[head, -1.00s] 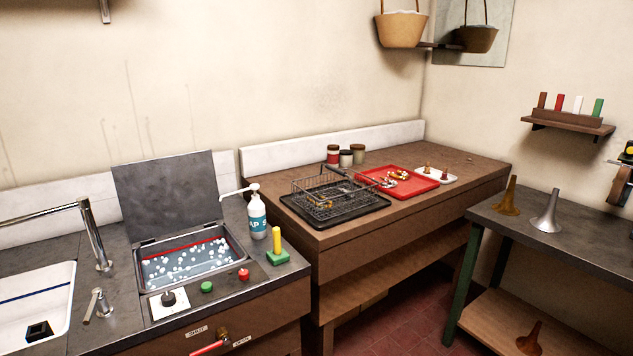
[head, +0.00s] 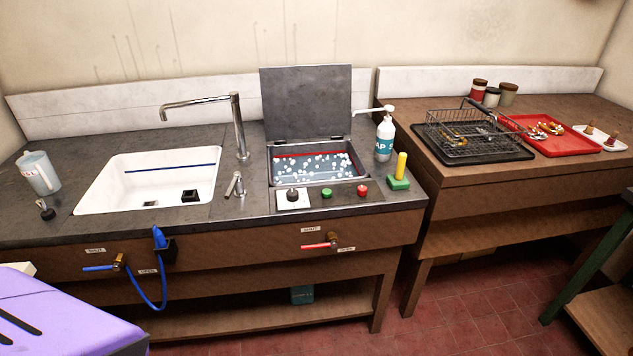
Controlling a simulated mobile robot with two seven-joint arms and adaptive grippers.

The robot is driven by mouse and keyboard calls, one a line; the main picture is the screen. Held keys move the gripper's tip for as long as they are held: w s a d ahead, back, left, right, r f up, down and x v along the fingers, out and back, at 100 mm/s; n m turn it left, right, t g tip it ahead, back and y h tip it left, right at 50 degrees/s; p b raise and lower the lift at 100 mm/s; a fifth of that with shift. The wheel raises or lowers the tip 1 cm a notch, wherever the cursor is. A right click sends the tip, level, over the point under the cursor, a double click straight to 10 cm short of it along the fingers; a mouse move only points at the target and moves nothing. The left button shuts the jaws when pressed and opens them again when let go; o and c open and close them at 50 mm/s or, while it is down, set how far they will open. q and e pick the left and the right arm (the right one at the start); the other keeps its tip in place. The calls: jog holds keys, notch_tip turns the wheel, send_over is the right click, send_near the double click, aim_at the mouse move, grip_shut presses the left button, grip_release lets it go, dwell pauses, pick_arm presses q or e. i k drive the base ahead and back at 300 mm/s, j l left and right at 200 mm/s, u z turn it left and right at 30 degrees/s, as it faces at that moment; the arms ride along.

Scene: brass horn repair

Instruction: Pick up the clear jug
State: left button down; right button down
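The clear jug (head: 40,174) stands upright on the dark counter at the far left, left of the white sink. It looks pale and see-through, with a handle on its left side and a small red marking. Neither of my grippers shows in the head view, so whether they are open or shut is hidden.
A black plug (head: 46,210) lies just in front of the jug. The sink (head: 100,186) and tap (head: 240,130) are to its right, then an open bubbling tank (head: 318,165) and a soap bottle (head: 385,138). A purple object (head: 65,315) fills the lower left corner.

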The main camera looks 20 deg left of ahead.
aim_at(43, 177)
jog(key=u, duration=2.35)
jog(key=z, duration=1.55)
jog(key=j+u, duration=0.1)
jog(key=u, duration=0.85)
jog(key=j+u, duration=0.1)
jog(key=u, duration=0.4)
jog(key=i, duration=0.05)
